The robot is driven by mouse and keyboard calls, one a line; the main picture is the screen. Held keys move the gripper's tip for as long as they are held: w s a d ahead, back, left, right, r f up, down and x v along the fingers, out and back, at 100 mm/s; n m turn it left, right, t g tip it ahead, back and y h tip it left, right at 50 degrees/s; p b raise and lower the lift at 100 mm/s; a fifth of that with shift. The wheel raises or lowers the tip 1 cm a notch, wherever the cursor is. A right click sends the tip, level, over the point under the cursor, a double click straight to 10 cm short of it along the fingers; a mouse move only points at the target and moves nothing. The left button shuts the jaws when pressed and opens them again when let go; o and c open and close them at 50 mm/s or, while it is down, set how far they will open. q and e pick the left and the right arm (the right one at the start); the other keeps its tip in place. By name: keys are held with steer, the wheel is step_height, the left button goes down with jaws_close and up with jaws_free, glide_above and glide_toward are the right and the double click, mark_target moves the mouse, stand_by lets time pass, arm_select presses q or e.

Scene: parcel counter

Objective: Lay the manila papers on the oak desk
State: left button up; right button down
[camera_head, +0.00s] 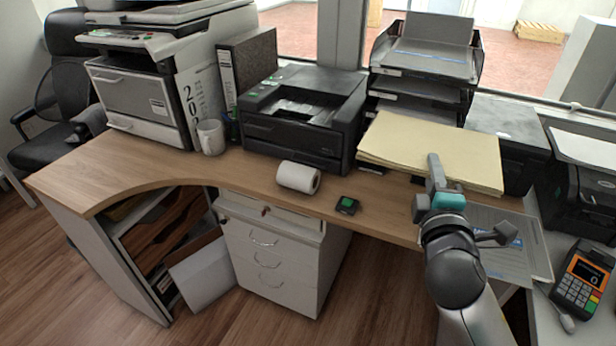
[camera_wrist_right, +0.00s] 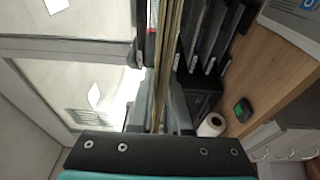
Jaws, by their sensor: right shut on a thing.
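The manila papers (camera_head: 425,147) are a flat, pale yellow stack in the right half of the head view. My right gripper (camera_head: 436,175) is shut on their near edge. The stack appears raised above the oak desk (camera_head: 120,172), in front of the black letter trays, and hides part of what lies behind and below. In the right wrist view the papers (camera_wrist_right: 166,65) show edge-on as a thin upright strip between the fingers of the right gripper (camera_wrist_right: 160,112). My left gripper is not in view.
On the desk stand a black printer (camera_head: 305,115), a paper roll (camera_head: 298,177), a small black device (camera_head: 347,205), a white mug (camera_head: 210,137) and black letter trays (camera_head: 425,60). A card terminal (camera_head: 583,280) is at right. The desk's left part is bare.

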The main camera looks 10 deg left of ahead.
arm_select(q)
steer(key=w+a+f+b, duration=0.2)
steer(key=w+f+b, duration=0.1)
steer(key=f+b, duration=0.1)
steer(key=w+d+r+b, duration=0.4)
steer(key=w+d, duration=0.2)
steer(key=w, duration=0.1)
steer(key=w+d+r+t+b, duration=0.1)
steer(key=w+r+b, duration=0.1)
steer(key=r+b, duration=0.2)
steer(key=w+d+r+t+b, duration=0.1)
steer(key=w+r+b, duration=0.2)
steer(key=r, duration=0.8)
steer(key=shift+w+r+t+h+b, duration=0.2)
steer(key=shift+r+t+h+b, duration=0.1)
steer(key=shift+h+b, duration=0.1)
arm_select(e)
step_height(320, 180, down, 24)
steer(key=shift+s+f, duration=0.2)
steer(key=shift+s, duration=0.15)
steer(key=c, duration=0.9)
jaws_free()
steer(key=shift+o, duration=0.2)
